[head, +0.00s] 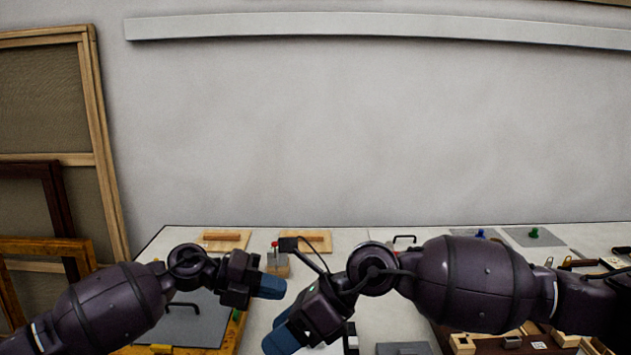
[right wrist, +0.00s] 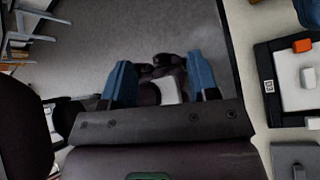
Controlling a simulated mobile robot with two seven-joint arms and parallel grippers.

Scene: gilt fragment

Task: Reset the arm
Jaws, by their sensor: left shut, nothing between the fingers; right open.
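My left gripper (head: 272,287) shows in the head view left of centre, above the table, with its blue fingertips pointing right. It is shut and empty. My right gripper (head: 283,330) is lower and slightly to the right, close to the left one, with its blue fingers angled down to the left. In the right wrist view my right gripper (right wrist: 162,78) is open, its two blue fingers wide apart. Beyond them I see grey floor and dark and white parts that I cannot identify for certain. No object is held.
The pale table (head: 262,318) holds wooden boards (head: 228,240), a small block with a red top (head: 277,262), a grey panel with a black handle (head: 190,325) and a green knob (head: 534,232). Wooden frames (head: 105,150) lean at the left.

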